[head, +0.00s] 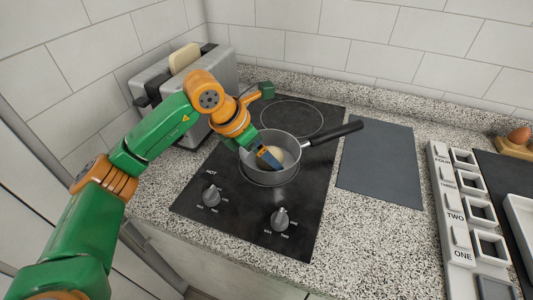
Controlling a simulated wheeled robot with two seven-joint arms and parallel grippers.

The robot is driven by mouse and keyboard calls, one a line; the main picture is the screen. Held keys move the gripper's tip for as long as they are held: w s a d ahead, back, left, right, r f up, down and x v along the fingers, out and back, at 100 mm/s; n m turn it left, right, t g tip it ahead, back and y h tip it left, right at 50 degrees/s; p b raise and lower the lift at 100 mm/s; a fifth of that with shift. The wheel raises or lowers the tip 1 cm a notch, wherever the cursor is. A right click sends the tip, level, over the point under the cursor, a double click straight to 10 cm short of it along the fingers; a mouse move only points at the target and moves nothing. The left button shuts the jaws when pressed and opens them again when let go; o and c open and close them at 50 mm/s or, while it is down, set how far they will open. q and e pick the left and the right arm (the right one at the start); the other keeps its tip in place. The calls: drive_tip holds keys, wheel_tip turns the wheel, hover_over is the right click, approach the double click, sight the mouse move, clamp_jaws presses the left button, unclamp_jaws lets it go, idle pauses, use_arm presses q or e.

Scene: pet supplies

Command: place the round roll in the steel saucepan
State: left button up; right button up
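The steel saucepan (270,174) stands on the black cooktop, its dark handle (334,133) pointing to the upper right. A pale round roll (277,153) shows inside the pan, partly hidden by my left gripper (268,160). My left gripper reaches down over the pan's left rim, with its fingertips inside the pan at the roll. I cannot tell whether the fingers grip the roll or are apart from it. My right gripper is not in view.
A steel toaster (215,70) with bread in it stands behind my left arm. Right of the cooktop (245,215) lies a bare dark mat (381,162). A white labelled rack (452,215) and an egg on a wooden holder (519,136) are farther right.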

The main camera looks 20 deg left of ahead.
use_arm(q)
drive_tip(key=v, duration=1)
drive_tip(key=shift+s+r+b, duration=0.2)
drive_tip(key=shift+b, duration=0.2)
drive_tip(key=shift+a+f, duration=0.1)
